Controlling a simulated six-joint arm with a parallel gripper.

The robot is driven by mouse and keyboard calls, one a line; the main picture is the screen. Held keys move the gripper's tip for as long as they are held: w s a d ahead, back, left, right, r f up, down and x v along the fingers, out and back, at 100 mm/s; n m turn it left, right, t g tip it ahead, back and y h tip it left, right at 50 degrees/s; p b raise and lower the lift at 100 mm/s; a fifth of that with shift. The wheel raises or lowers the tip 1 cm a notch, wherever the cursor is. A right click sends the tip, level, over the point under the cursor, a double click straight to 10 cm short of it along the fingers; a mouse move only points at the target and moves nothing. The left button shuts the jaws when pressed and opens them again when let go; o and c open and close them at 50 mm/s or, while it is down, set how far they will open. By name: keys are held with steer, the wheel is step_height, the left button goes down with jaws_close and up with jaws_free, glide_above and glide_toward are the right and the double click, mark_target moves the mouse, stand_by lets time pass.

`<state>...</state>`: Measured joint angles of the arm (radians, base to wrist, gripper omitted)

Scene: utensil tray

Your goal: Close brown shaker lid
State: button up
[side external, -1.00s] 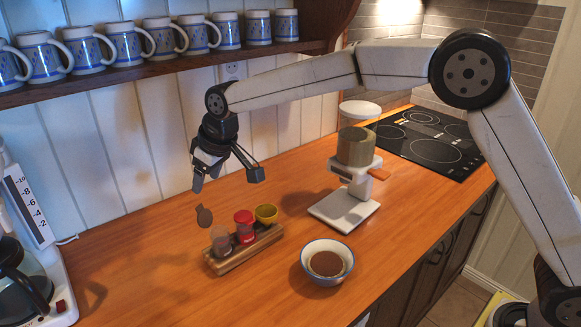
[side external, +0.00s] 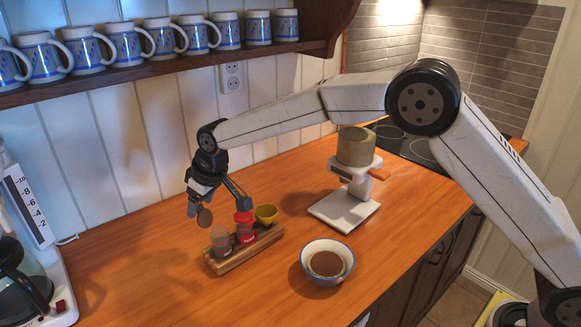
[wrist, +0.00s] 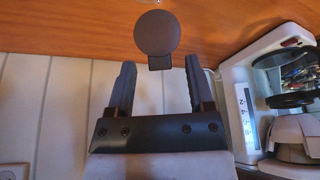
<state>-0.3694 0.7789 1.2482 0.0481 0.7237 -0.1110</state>
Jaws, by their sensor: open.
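The brown shaker (side external: 221,240) stands at the left end of a small wooden rack. Its round brown lid (side external: 204,216) is swung open and stands up at the shaker's back left. In the wrist view the lid (wrist: 157,33) is a dark disc with a short tab, just beyond and between my fingertips. My gripper (side external: 217,205) is open and points down, behind the rack. One finger is beside the lid, the other is near the red shaker. I cannot tell whether either finger touches anything. The wrist view shows my gripper (wrist: 157,75) empty.
A bowl (side external: 327,270) with brown contents is to the right. A white grinder (side external: 343,209) stands behind. A coffee maker (side external: 50,301) is at the left.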

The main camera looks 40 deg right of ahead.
jaws_close()
steer(key=shift+s, duration=0.15)
stand_by(0.4)
steer(key=shift+s+d+t+y, duration=0.2)
steer(key=shift+s+t+y, duration=0.15)
steer(key=shift+t, duration=0.35)
steer(key=shift+s+d+t+y, duration=0.2)
steer(key=shift+s+t+y, duration=0.15)
steer(key=shift+t, duration=0.35)
jaws_free()
steer(key=shift+r, duration=0.15)
